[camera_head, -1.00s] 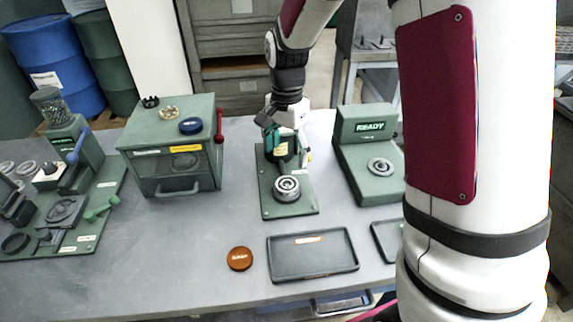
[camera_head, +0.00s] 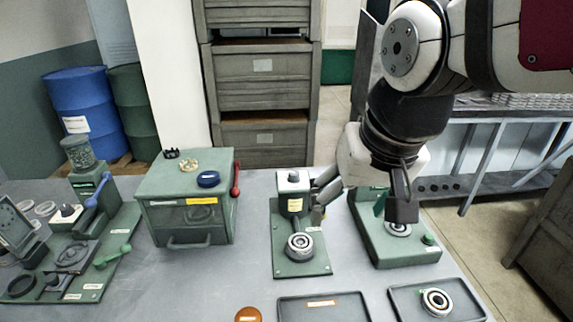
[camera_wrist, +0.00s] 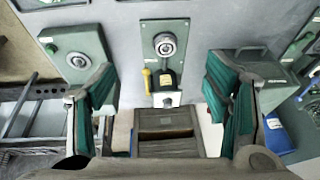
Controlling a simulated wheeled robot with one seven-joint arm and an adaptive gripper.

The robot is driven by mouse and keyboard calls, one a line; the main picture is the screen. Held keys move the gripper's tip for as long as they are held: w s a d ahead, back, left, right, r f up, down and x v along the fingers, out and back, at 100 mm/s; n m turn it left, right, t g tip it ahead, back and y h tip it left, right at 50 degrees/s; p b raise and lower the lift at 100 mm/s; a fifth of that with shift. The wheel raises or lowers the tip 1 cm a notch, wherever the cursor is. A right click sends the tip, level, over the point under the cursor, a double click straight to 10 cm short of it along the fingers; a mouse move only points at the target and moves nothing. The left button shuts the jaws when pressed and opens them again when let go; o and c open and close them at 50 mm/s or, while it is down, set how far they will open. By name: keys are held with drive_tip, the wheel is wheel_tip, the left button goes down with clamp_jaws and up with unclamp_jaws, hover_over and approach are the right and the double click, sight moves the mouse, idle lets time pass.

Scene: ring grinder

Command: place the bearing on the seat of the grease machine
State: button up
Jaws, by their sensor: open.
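A ringed metal bearing (camera_head: 300,245) lies flat on the round seat at the front of the middle green machine (camera_head: 300,268), which has an upright post and a yellow label. I take this for the grease machine, but its labels are too small to read. The bearing also shows in the wrist view (camera_wrist: 165,45), with a yellow handle (camera_wrist: 147,80) beside the post. My gripper (camera_head: 360,208) is open and empty, raised behind and right of the bearing in the head view. In the wrist view its fingers (camera_wrist: 161,75) are spread wide, apart from the machine.
Another ringed bearing (camera_head: 435,302) lies in the right tray (camera_head: 402,304). A second green machine (camera_head: 405,252) with a round seat stands at right, partly behind my gripper. A green cabinet (camera_head: 185,222) is left. An empty tray (camera_head: 300,312) and a brown disc (camera_head: 248,314) are in front.

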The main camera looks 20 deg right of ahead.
drive_tip(key=s+n, duration=0.1)
drive_tip(key=s, duration=0.1)
drive_tip(key=s+n+t, duration=0.1)
drive_tip(key=s, duration=0.2)
drive_tip(key=shift+n, duration=0.3)
idle(1.5)
